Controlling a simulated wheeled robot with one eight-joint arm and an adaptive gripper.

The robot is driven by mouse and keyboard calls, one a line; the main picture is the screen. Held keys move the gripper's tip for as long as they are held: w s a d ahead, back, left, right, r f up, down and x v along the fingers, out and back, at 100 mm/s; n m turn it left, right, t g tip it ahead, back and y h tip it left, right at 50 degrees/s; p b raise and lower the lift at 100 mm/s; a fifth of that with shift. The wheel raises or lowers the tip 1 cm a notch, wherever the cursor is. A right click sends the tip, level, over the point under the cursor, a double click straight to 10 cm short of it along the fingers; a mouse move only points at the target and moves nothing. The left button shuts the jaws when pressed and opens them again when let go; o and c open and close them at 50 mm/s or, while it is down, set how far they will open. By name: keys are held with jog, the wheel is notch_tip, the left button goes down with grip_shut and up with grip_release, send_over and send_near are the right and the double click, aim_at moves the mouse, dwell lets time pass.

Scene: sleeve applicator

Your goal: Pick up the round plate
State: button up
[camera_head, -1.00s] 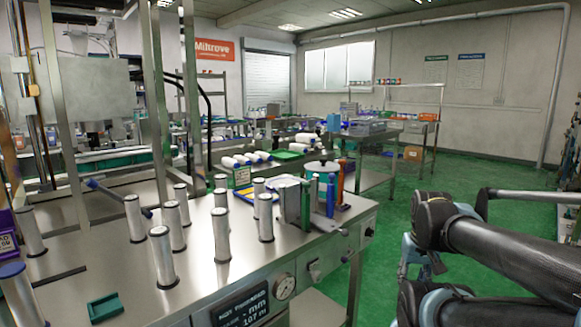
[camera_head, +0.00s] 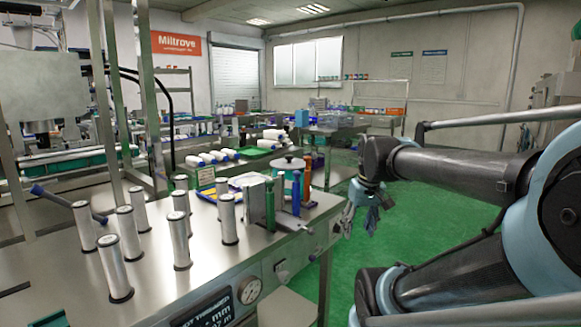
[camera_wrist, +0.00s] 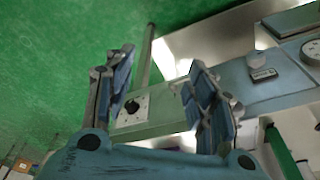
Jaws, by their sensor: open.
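A round grey disc with a dark knob (camera_head: 288,163) sits on top of a white and teal container near the far right part of the steel bench; it may be the round plate, but I cannot be sure. My gripper (camera_head: 362,205) hangs beyond the bench's right edge, to the right of the disc and apart from it. In the wrist view my gripper (camera_wrist: 160,95) is open, with nothing between its fingers. The wrist view shows the green floor and the bench's control side, and I make out no round plate there.
Several upright metal cylinders (camera_head: 180,240) stand on the steel bench (camera_head: 215,275). Green, blue and orange tubes (camera_head: 296,194) stand near its right edge, close to the disc. A gauge (camera_head: 249,291) and knobs line the bench front. The green floor (camera_head: 425,235) to the right is open.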

jog(key=w+a+r+n+y, duration=0.1)
jog(key=w+a+r+n, duration=0.25)
jog(key=w+r, duration=0.5)
jog(key=w+a+r+n+y, duration=0.15)
jog(key=w+a+r, duration=0.25)
jog(key=w+r, duration=0.45)
jog(key=n, duration=0.6)
send_near(289, 161)
jog(key=shift+y, duration=0.35)
jog(key=x, duration=0.5)
jog(key=w+x, duration=0.1)
jog(key=x, duration=0.1)
jog(key=shift+w+f, duration=0.1)
jog(key=shift+f, duration=0.1)
grip_shut()
